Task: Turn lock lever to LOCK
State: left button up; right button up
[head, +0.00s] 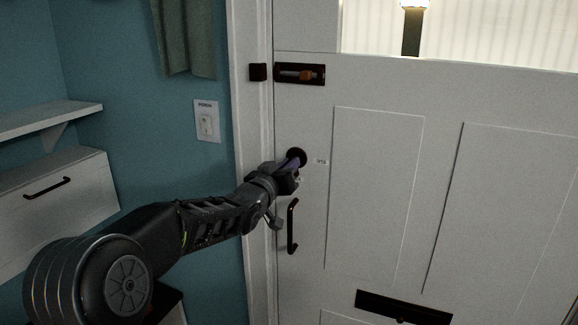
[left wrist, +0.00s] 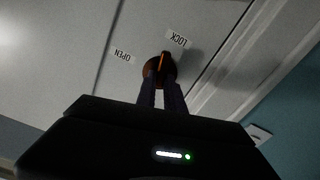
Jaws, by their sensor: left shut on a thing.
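The lock lever (left wrist: 163,64) is a small orange-lit piece on a dark round base on the white door. In the left wrist view its tip points toward the LOCK label (left wrist: 178,39); the OPEN label (left wrist: 123,56) is to the left. My left gripper (left wrist: 161,82) is at the lever, its two fingers shut on it. In the head view my left gripper (head: 298,161) reaches the dark round lock base (head: 296,155) and hides most of the lever. My right gripper is in neither view.
The white door (head: 376,180) has a dark pull handle (head: 292,225) just below the lock, a bolt (head: 299,74) above, and a mail slot (head: 403,307) low down. A white drawer unit (head: 55,205) stands at far left.

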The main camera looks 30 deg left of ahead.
pick_arm(q)
grip_shut()
jog(key=m+b, duration=0.3)
jog(key=b, duration=0.1)
dwell(0.4)
jog(key=o, duration=0.6)
grip_release()
jog(key=shift+s, duration=0.15)
